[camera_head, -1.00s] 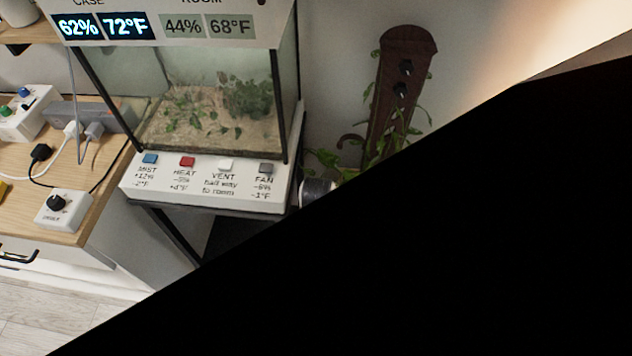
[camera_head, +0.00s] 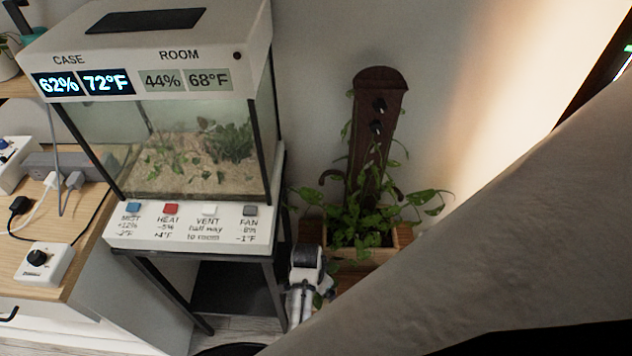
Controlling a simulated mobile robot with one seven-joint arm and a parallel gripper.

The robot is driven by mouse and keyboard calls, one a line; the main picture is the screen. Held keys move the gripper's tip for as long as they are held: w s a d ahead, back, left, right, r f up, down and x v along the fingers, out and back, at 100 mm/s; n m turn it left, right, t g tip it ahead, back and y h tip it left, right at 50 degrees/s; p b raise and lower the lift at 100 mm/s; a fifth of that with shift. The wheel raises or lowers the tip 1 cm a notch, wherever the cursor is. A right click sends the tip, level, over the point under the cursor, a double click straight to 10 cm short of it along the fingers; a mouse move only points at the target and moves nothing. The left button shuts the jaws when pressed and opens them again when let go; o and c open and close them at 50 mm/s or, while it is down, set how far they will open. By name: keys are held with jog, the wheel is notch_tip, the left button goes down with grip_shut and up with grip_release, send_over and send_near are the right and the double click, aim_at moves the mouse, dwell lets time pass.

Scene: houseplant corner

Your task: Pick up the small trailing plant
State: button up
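A leafy green trailing plant (camera_head: 352,222) grows in a wooden planter box (camera_head: 402,237) on the right of the glass case. Its stems climb a dark brown upright board (camera_head: 381,105) and some leaves hang over the box's sides. A few leaves (camera_head: 318,299) show low down, beside a white object with a dark band; I cannot tell whether they belong to this plant. Other low plants (camera_head: 232,140) stand on sand inside the glass case. I cannot tell which plant is the small trailing one.
The glass case (camera_head: 190,150) stands on a dark-framed stand (camera_head: 235,285). A wooden desk (camera_head: 50,275) with plugs is at left. A large grey surface (camera_head: 500,250) blocks the lower right.

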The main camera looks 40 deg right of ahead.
jog(key=shift+f, duration=0.3)
jog(key=c, duration=1)
jog(key=shift+d+r, duration=0.1)
jog(key=shift+r, duration=0.1)
